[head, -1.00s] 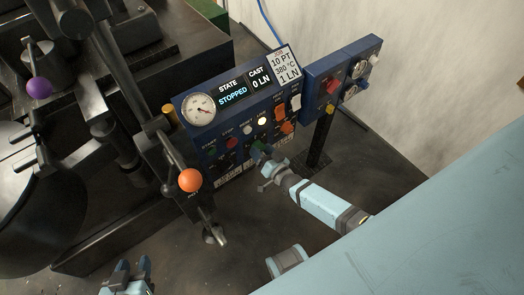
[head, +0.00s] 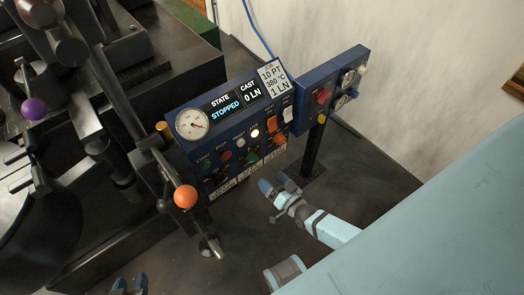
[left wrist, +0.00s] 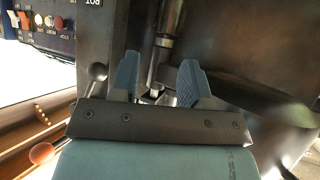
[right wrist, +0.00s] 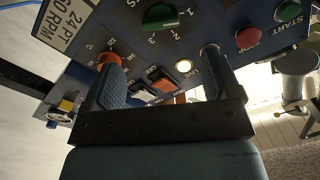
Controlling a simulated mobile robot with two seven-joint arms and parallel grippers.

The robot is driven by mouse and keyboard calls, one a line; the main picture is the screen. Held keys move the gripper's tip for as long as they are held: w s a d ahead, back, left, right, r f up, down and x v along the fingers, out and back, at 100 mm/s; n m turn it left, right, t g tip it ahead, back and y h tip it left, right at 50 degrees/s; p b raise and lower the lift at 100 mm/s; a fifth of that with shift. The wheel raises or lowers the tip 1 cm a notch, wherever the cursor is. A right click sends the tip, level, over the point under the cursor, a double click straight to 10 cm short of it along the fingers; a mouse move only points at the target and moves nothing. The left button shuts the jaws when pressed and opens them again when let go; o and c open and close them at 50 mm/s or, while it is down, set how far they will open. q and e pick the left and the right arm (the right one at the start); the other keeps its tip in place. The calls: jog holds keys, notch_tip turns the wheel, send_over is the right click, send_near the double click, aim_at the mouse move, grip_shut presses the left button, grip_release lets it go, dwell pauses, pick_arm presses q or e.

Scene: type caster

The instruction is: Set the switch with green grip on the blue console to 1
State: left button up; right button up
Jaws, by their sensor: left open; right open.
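The blue console (head: 215,140) stands in the middle of the head view. The switch with the green grip (head: 251,158) is low on its face. In the right wrist view the green grip (right wrist: 160,16) is at the top, beside printed numbers 1, 2 and 3; I cannot tell surely which one it points to. My right gripper (head: 272,186) is open and empty, below and apart from the switch. In the right wrist view its fingers (right wrist: 163,78) stand wide apart before the console face. My left gripper (head: 130,286) is open and empty (left wrist: 157,75), far from the console.
Near the green grip are an orange knob (head: 280,139), an orange rocker (head: 271,122), a white rocker (head: 287,114) and a lit lamp (head: 255,133). A lever with an orange ball (head: 185,196) stands left of the console. A second blue panel (head: 330,90) is at the right.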

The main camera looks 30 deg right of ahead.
jog(key=shift+s+d, duration=0.15)
jog(key=shift+s, duration=1)
jog(key=shift+s+d, duration=0.15)
jog(key=shift+s, duration=1)
